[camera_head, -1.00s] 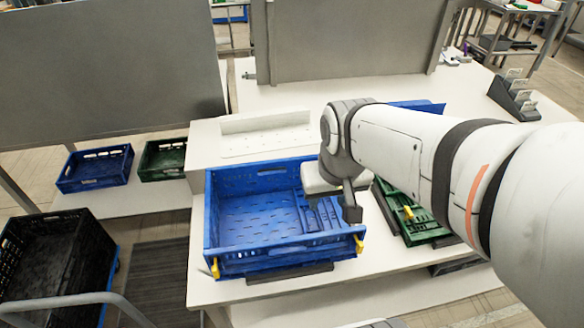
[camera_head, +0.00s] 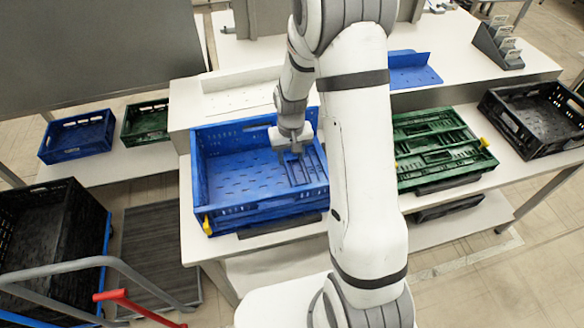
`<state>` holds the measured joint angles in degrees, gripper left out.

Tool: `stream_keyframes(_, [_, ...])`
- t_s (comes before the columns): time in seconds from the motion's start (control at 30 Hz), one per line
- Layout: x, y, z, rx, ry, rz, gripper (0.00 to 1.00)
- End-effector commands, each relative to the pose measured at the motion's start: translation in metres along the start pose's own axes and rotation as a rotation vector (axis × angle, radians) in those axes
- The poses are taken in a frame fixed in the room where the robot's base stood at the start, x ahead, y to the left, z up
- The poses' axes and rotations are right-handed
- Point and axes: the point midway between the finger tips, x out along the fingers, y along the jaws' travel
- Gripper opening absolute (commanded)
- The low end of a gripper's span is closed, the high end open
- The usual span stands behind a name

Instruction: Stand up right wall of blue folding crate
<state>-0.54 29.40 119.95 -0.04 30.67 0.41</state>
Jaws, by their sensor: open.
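The blue folding crate (camera_head: 228,215) stands on the white work table. Its left, back and front walls are up. Its right wall (camera_head: 309,168) lies folded down inside, over the right part of the floor. My gripper (camera_head: 291,154) points down into the crate, at the inner side of this folded wall, with its jaws open. The fingertips are small, and I cannot tell whether they touch the wall. My arm hides part of the crate's right edge and the table beside it.
A green folded crate (camera_head: 440,165) lies right of my arm, with a black crate (camera_head: 535,112) beyond. A blue panel (camera_head: 412,72) lies behind. Blue (camera_head: 76,138) and green (camera_head: 146,122) crates stand at the left. A dark crate (camera_head: 45,235) and red handle (camera_head: 140,306) are front left.

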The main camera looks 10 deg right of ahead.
Motion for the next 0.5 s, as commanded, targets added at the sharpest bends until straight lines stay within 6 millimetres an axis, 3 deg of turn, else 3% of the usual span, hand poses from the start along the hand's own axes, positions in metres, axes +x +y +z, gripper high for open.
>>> stream_keyframes(0.3, [0.046, 0.001, 0.002, 0.001, -0.005, 0.0, 0.42])
stream_keyframes(0.5, [0.065, 0.001, 0.001, 0.001, -0.001, 0.0, 0.42])
